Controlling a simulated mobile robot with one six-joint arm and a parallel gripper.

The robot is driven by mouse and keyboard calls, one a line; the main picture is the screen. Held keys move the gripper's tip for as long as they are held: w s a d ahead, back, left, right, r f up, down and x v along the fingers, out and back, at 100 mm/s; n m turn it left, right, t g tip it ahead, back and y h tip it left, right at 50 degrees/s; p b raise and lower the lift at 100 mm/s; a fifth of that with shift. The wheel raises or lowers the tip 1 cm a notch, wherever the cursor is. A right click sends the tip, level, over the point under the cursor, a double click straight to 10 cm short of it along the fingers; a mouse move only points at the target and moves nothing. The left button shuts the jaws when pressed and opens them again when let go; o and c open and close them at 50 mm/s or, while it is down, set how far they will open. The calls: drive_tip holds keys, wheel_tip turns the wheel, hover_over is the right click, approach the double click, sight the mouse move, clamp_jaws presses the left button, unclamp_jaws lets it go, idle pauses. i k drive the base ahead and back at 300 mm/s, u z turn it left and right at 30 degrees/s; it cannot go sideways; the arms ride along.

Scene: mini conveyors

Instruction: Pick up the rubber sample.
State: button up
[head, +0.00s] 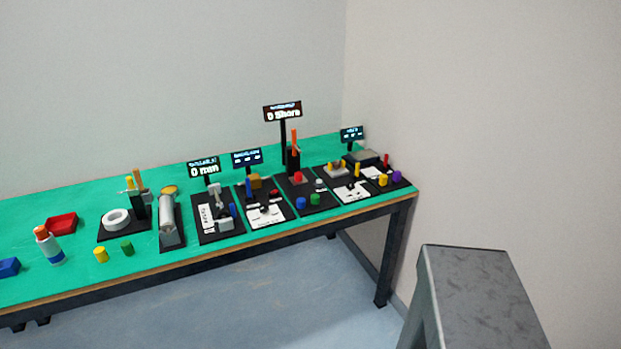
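I cannot tell which of the small pieces is the rubber sample. Several small cylinders stand on the green-topped table (80,285). A yellow cylinder (101,254) and a green cylinder (127,247) stand at the front, left of the middle. A blue cylinder (300,202) and another green cylinder (315,199) stand at the front of the black station with the "0 Shore" display (283,112). A yellow cylinder (383,180) and a purple cylinder (396,176) stand near the right end. My gripper is not in view.
Several black stations with displays fill the table's right half. A red tray (62,223), a bottle with an orange cap (49,247) and a blue block (8,267) are at the left. Bare floor lies in front. A grey metal part (475,280) fills the lower right.

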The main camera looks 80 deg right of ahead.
sight(298, 176)
drive_tip(key=z, duration=4.6)
drive_tip(key=i, duration=0.1)
drive_tip(key=u, duration=3.2)
drive_tip(key=k, duration=0.9)
drive_tip(key=u, duration=0.2)
drive_tip(key=i, duration=0.7)
